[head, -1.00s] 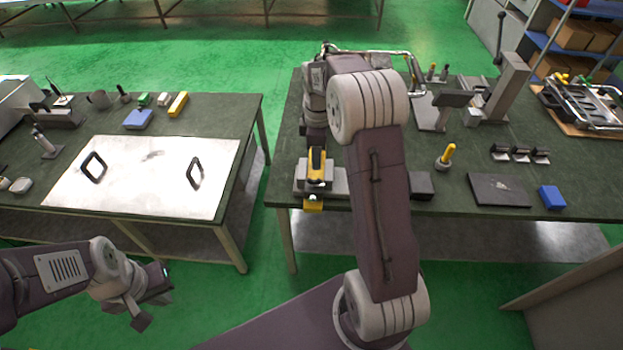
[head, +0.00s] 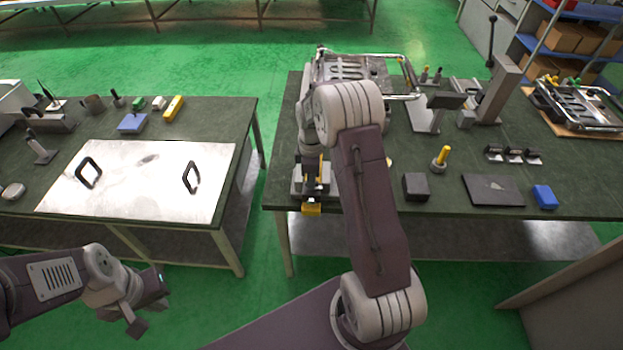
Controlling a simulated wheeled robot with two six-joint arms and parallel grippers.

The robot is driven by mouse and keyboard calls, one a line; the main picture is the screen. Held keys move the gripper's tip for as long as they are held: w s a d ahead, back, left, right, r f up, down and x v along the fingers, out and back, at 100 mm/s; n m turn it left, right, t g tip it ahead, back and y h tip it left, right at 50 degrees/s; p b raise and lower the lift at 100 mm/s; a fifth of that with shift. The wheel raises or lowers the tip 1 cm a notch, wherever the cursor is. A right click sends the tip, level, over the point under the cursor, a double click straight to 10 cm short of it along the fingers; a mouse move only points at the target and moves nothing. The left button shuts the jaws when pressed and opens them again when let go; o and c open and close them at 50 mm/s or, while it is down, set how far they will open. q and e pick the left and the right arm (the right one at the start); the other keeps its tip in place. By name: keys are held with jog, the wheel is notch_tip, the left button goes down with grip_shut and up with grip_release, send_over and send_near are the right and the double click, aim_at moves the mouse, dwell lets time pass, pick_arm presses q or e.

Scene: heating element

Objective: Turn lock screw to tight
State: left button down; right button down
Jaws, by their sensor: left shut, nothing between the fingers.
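A grey clamp-like block with yellow parts (head: 311,208) sits at the front left edge of the right table. I cannot tell for sure which part is the lock screw. My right gripper (head: 317,187) points down at this block, with its dark fingers close to the yellow parts. Its fingertips are too small and partly hidden, so contact and opening cannot be told. My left gripper (head: 144,308) is shut and empty, low in front of the left table, away from the block. A metal frame with tubes (head: 402,72) lies behind my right arm, partly hidden.
The left table carries a metal plate (head: 120,200) with two black handles. Right of my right arm stand a dark block (head: 415,187), a yellow-topped peg (head: 441,158), a flat dark plate (head: 493,190) and a blue box (head: 544,196). A press-like stand (head: 503,90) is behind them.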

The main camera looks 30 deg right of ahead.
dwell(0.3)
jog(key=m+p, duration=0.1)
jog(key=m, duration=0.2)
jog(key=m+p, duration=0.2)
jog(key=m, duration=0.3)
jog(key=shift+d, duration=0.1)
jog(key=m+p, duration=0.1)
jog(key=m, duration=0.4)
jog(key=shift+s, duration=0.1)
jog(key=m, duration=0.4)
jog(key=shift+f+m+p, duration=0.1)
jog(key=shift+m+p, duration=0.2)
jog(key=shift+m, duration=0.3)
jog(key=c, duration=1.5)
grip_release()
